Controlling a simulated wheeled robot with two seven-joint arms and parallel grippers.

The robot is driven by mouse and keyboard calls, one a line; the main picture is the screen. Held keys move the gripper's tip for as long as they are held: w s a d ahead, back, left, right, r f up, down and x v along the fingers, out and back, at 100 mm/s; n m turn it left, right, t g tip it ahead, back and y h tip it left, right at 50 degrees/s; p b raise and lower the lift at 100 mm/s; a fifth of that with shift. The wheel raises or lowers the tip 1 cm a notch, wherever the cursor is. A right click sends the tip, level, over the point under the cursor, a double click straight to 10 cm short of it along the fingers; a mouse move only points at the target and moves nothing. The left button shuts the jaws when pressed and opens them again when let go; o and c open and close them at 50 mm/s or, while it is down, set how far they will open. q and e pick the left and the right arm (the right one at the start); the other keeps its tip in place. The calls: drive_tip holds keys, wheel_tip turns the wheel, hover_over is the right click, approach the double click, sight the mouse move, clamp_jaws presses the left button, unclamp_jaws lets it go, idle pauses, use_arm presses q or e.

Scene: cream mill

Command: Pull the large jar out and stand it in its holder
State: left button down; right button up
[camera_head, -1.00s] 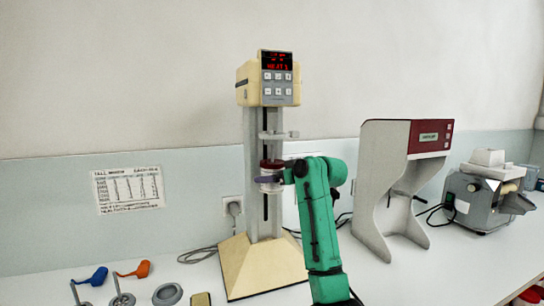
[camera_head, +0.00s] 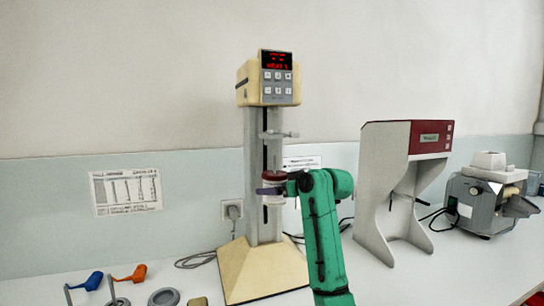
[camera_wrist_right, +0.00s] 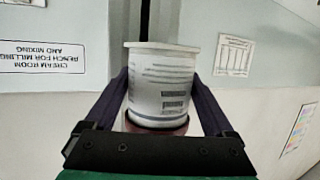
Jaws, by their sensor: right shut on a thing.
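The large jar (camera_head: 274,177) is white with a dark red lid, upright in front of the column of the cream-coloured stand machine (camera_head: 263,165). My right gripper (camera_head: 272,190) comes from the right and is shut around the jar below its lid. In the right wrist view, which looks upside down, the white labelled jar (camera_wrist_right: 162,85) sits between the two dark fingers, with the reddish lid at the bottom. A metal clamp (camera_head: 278,134) on the column is above the jar, apart from it. I cannot pick out the jar's holder for certain. My left gripper is not in view.
A grey ring (camera_head: 164,297) lies on the bench at the front left, beside stands with a blue piece (camera_head: 93,280) and an orange piece (camera_head: 137,273). A grey and red machine (camera_head: 388,190) and a smaller grey machine (camera_head: 480,200) stand to the right.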

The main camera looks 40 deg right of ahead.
sight(278, 204)
drive_tip(key=shift+s+a+f+b, duration=0.1)
drive_tip(key=shift+s+a+b, duration=0.15)
drive_tip(key=shift+s, duration=0.25)
drive_tip(key=shift+s+a+r+b, duration=0.1)
drive_tip(key=shift+s+b, duration=0.2)
drive_tip(key=shift+s, duration=0.25)
drive_tip(key=shift+s+a+f+b, duration=0.1)
drive_tip(key=shift+s+a+b, duration=0.15)
drive_tip(key=shift+s, duration=0.25)
drive_tip(key=shift+s+a+b, duration=0.25)
drive_tip(key=shift+s+b, duration=0.1)
drive_tip(key=shift+s, duration=0.4)
drive_tip(key=shift+s+a+b, duration=0.25)
drive_tip(key=shift+s+b, duration=0.15)
drive_tip(key=shift+s, duration=0.4)
drive_tip(key=shift+s+a+b, duration=0.25)
drive_tip(key=shift+s+b, duration=0.1)
drive_tip(key=shift+s, duration=0.4)
